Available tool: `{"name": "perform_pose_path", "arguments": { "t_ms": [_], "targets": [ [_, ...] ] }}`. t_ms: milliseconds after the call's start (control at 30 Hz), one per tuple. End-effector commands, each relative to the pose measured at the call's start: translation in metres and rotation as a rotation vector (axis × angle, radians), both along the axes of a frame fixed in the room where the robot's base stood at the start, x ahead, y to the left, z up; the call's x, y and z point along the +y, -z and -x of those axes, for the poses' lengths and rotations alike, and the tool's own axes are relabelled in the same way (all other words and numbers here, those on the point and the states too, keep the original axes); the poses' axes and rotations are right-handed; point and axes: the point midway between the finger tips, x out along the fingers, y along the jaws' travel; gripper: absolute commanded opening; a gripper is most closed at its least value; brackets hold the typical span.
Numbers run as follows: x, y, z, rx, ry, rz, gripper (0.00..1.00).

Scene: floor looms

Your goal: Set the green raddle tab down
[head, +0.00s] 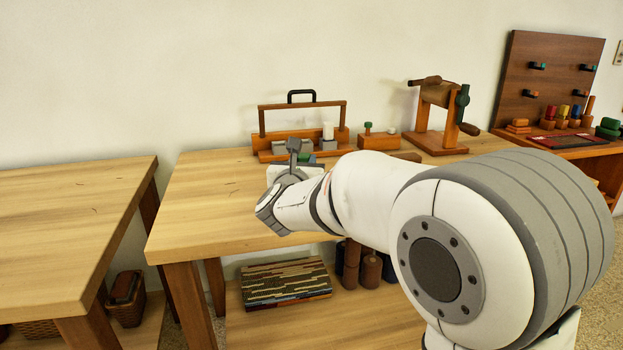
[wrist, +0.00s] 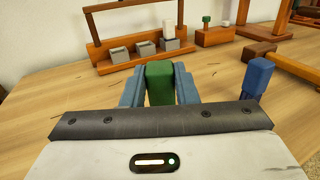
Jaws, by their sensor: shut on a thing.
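The green raddle tab (wrist: 159,84) is a green block in the wrist view, held between the two blue-grey fingers of my gripper (wrist: 160,88). My gripper is shut on it. In the head view my gripper (head: 293,158) is over the middle table, in front of the wooden rack. There the tab is mostly hidden by the gripper and arm. I cannot tell whether the tab touches the table top.
A wooden rack (wrist: 104,62) with small grey boxes stands behind the gripper. A blue peg (wrist: 258,76) stands to the right in the wrist view. A wooden winder (head: 437,110) stands farther right. The table's left part (head: 205,200) is clear.

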Motion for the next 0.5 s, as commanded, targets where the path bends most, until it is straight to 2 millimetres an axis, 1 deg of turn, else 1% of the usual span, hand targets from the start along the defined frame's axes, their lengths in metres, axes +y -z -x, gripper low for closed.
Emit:
{"name": "perform_pose_path", "arguments": {
  "t_ms": [33, 133, 200, 500],
  "targets": [
    [0.000, 0.014, 0.000, 0.002, 0.000, 0.001, 0.00],
    [0.000, 0.029, 0.000, 0.002, 0.000, 0.001, 0.00],
    [0.000, 0.032, 0.000, 0.000, -0.001, 0.000, 0.00],
    [0.001, 0.032, 0.000, 0.000, -0.001, -0.001, 0.00]
  ]
}}
